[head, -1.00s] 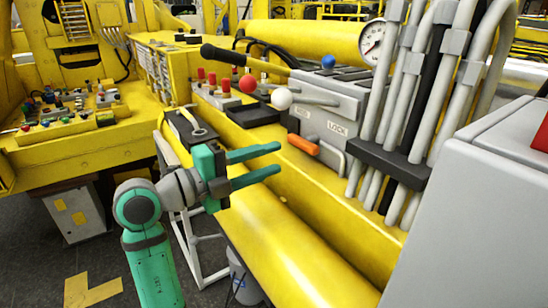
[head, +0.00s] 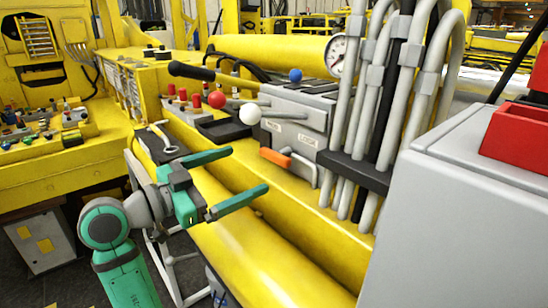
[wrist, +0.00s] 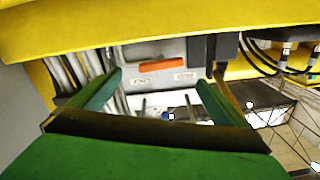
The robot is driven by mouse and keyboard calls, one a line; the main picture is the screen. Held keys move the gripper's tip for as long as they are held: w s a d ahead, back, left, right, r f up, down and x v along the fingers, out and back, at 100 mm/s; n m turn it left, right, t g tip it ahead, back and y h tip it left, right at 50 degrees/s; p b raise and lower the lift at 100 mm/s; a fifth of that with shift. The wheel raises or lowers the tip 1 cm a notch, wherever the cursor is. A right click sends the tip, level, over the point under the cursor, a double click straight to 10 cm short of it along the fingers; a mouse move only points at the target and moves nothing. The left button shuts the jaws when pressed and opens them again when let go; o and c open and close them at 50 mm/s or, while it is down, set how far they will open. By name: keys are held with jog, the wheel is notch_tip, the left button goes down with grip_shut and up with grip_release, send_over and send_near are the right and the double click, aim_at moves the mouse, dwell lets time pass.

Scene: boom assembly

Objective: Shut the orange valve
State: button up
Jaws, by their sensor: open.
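The orange valve handle (head: 275,158) is a short bar on the front of a grey valve box (head: 290,112), joined to a bent grey pipe. In the wrist view the orange handle (wrist: 163,65) shows ahead, between the two fingers in the picture. My gripper (head: 248,170) has green fingers spread wide with nothing between them. It is to the left of the handle and apart from it, over the yellow beam. The fingers of my gripper also show in the wrist view (wrist: 160,80).
Grey hoses (head: 375,110) and a pressure gauge (head: 336,56) stand right of the valve. Levers with a white ball (head: 250,114) and a red ball (head: 217,100) stick out above it. A grey cabinet (head: 455,210) fills the right. A yellow tube (head: 250,240) runs below.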

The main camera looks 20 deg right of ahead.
aim_at(271, 158)
jog(key=w+d+n, duration=0.1)
jog(key=d, duration=0.2)
jog(key=w+d+n, duration=0.1)
jog(key=d, duration=0.2)
jog(key=w+d+n, duration=0.1)
jog(key=w+d, duration=0.1)
jog(key=d, duration=0.2)
jog(key=shift+n, duration=0.3)
jog(key=shift+w, duration=0.1)
jog(key=c, duration=0.7)
jog(key=shift+d, duration=0.1)
jog(key=c, duration=0.3)
